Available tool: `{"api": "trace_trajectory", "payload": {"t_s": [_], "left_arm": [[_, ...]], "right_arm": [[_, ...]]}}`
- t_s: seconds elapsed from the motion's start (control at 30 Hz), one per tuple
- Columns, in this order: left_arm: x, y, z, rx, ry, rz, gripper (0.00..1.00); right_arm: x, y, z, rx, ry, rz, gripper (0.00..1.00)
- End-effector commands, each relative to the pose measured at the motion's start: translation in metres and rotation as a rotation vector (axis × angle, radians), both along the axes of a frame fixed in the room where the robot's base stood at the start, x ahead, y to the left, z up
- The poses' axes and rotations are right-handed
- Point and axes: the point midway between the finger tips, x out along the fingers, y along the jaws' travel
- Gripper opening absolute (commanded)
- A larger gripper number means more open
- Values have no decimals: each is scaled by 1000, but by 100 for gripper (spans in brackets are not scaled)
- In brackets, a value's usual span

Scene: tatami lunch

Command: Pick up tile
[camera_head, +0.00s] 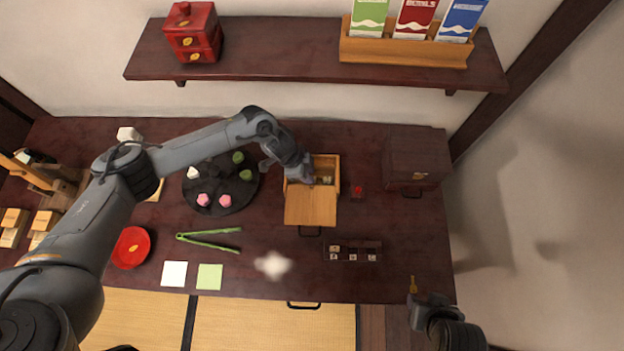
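A wooden box (311,207) stands on the dark table, its pale lid covering the front part and its back part open. Small pale pieces, perhaps tiles, show inside the opening (327,180). My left gripper (302,178) is at the left side of this opening, pointing down; its fingertips are too small and hidden to read. A dark rack (352,251) with several small light-faced tiles (334,257) lies in front of the box, to the right. My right gripper (432,304) is at the lower right, beyond the table's front edge, away from the tiles; its fingers are unclear.
A black round tray (222,204) with pink, green and white sweets lies left of the box. Green tongs (209,239), a red plate (131,248), a small red item (358,191) and a dark chest (414,158) are nearby. A shelf (270,62) hangs above.

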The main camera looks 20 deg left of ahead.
Motion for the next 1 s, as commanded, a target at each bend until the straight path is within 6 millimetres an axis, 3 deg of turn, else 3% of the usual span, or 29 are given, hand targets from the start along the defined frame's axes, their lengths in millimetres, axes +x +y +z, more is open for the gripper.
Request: {"api": "trace_trajectory", "payload": {"t_s": [0.13, 0.43, 0.47, 0.63, 1.0], "left_arm": [[2, -5, -15, 0, 0, 1, 28], [3, -7, -18, 0, 0, 0, 28], [3, -7, -18, 0, 0, 0, 26], [3, -7, -18, 0, 0, 0, 0], [3, -7, -18, 0, 0, 0, 0]], "right_arm": [[0, 0, -4, 2, 0, -1, 43], [0, 2, -4, 9, 0, -6, 43], [0, 2, -4, 11, 1, -7, 43], [0, 3, -4, 12, 0, -8, 43], [0, 2, -4, 10, 1, -6, 43]]}}
